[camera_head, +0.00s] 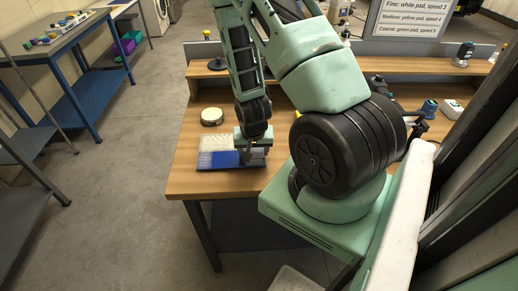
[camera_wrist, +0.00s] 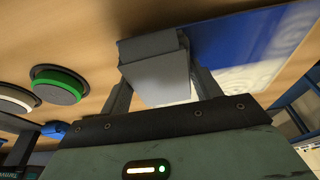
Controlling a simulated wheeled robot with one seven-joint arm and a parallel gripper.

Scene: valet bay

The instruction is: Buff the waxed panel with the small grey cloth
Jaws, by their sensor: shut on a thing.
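The panel (camera_head: 222,160) lies flat near the front left edge of the wooden bench. Its near part is glossy blue and its far part is covered by whitish wax haze. It also shows in the wrist view (camera_wrist: 220,38), with pale swirls on the blue. My gripper (camera_head: 252,155) is over the panel's right end, pointing down.
A round pale pad (camera_head: 211,115) lies behind the panel on the bench. A green pad (camera_wrist: 60,84) and a white pad (camera_wrist: 14,98) lie beside the gripper in the wrist view. A sign (camera_head: 420,18) stands behind the raised shelf. A blue trestle table (camera_head: 60,50) stands across clear floor.

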